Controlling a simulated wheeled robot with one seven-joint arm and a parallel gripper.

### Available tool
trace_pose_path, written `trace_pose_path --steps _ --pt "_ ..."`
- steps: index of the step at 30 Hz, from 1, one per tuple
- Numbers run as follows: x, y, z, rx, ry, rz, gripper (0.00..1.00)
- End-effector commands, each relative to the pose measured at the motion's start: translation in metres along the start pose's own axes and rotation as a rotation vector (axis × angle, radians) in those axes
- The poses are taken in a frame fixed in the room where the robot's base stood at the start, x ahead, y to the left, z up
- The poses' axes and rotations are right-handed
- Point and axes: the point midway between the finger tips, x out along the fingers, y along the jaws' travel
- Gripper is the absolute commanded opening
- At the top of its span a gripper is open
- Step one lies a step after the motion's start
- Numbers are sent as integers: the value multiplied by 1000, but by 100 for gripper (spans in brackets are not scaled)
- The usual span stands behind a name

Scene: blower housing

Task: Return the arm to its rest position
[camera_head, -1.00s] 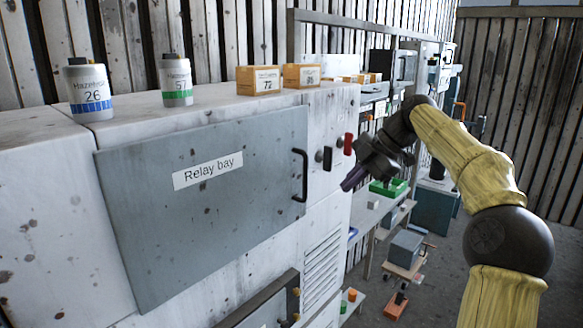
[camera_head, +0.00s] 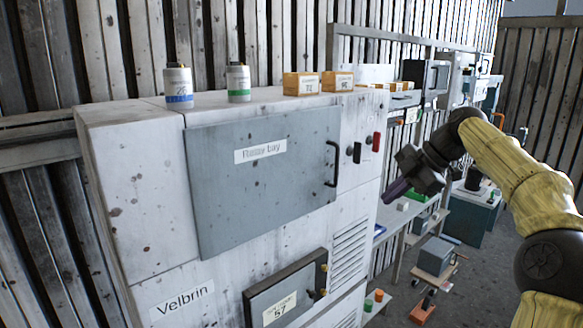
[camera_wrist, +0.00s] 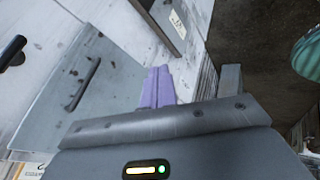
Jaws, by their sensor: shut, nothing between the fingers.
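My gripper (camera_head: 398,190) is in front of the cabinet's right edge in the head view, at the end of my raised yellow-sleeved arm. In the wrist view its purple fingers (camera_wrist: 157,88) are together, with nothing between them. It is apart from the cabinet door and its handle. The grey Relay bay door (camera_head: 265,175) is closed, with a black handle (camera_head: 333,163) on its right side. The door also shows at the left of the wrist view (camera_wrist: 75,85).
The white cabinet (camera_head: 140,190) carries two canisters (camera_head: 179,86) and two orange boxes (camera_head: 301,84) on top. Black and red switches (camera_head: 376,142) sit right of the door. A smaller lower door (camera_head: 285,292) is labelled. Shelves, a bench and a grey box (camera_head: 436,256) stand behind my arm.

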Motion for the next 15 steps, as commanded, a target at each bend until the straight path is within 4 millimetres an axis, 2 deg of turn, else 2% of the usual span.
trace_pose_path --steps 4,15 --pt "0 0 0 0 0 0 0" --pt "48 -6 -11 149 -63 -58 0"
